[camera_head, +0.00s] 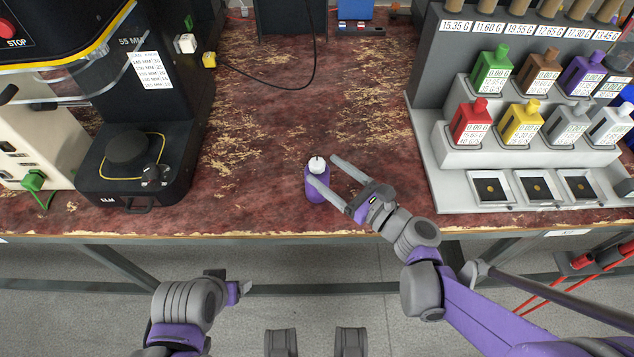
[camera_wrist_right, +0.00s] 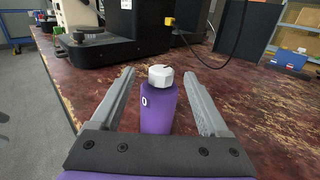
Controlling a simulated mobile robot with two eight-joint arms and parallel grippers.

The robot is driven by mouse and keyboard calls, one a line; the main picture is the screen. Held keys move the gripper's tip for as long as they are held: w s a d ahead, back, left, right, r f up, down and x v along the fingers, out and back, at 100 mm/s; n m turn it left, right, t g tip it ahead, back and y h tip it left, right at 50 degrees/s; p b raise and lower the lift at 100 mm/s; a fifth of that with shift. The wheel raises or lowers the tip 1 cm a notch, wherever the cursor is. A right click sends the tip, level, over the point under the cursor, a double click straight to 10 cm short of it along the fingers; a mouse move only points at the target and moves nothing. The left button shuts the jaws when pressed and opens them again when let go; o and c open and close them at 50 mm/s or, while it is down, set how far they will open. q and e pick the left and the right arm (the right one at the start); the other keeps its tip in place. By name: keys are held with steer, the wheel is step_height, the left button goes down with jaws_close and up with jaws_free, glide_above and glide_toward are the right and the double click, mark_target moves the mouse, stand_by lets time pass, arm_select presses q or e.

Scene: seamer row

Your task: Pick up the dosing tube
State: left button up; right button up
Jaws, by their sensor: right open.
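A purple bottle-like tube (camera_head: 316,190) with a white cap stands upright on the worn red tabletop, near its front edge. My right gripper (camera_head: 324,171) is open, with one finger on each side of the tube. In the right wrist view, the tube (camera_wrist_right: 158,115) stands between the two open fingers (camera_wrist_right: 160,76), with a visible gap to the right finger. It shows a white mark on its side. My left gripper (camera_head: 240,291) is low at the left, in front of the table, and its finger opening cannot be made out.
A black machine (camera_head: 135,175) stands on the left of the table. A grey rack (camera_head: 455,198) with several coloured bottles and small trays stands on the right. A black cable (camera_head: 290,86) lies at the back. The middle of the tabletop is clear.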

mark_target(311, 160)
steer(key=shift+f+b+x, duration=0.15)
steer(key=shift+b+x, duration=0.05)
steer(key=shift+x, duration=1.6)
steer(key=shift+f+b+x, duration=0.15)
steer(key=shift+b+x, duration=0.05)
steer(key=shift+x, duration=1.55)
steer(key=shift+d, duration=0.1)
jaws_close()
